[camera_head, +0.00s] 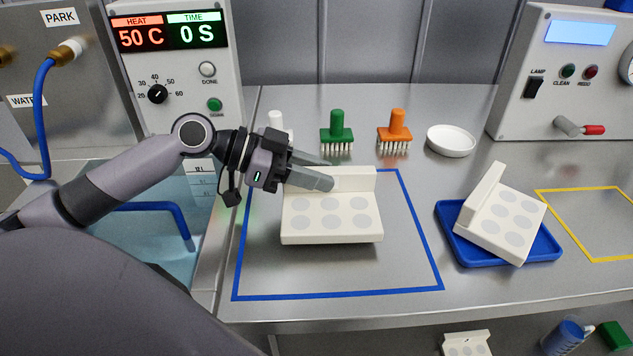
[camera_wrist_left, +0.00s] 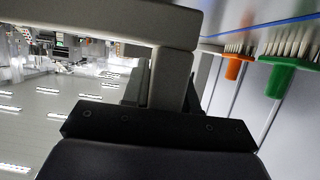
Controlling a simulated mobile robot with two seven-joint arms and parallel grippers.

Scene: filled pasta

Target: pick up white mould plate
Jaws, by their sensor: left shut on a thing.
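A white mould plate (camera_head: 331,221) with several round grey cavities and a raised back wall is in the head view, over the blue-outlined square on the bench. My left gripper (camera_head: 331,180) is shut on the back wall of this plate, at its left part. I cannot tell for sure whether the plate is clear of the bench. In the left wrist view, a pale plate edge (camera_wrist_left: 100,25) crosses the top, close to the gripper. A second white mould plate (camera_head: 505,222) lies tilted in a blue tray (camera_head: 548,247) on the right. My right gripper is not in view.
Green (camera_head: 337,133), orange (camera_head: 396,131) and white (camera_head: 277,127) brushes stand behind the plate, with a white dish (camera_head: 451,141) beside them. A heater unit (camera_head: 185,70) and water bath (camera_head: 165,240) are left. A lamp panel (camera_head: 560,75) is right, behind a yellow outline (camera_head: 565,225).

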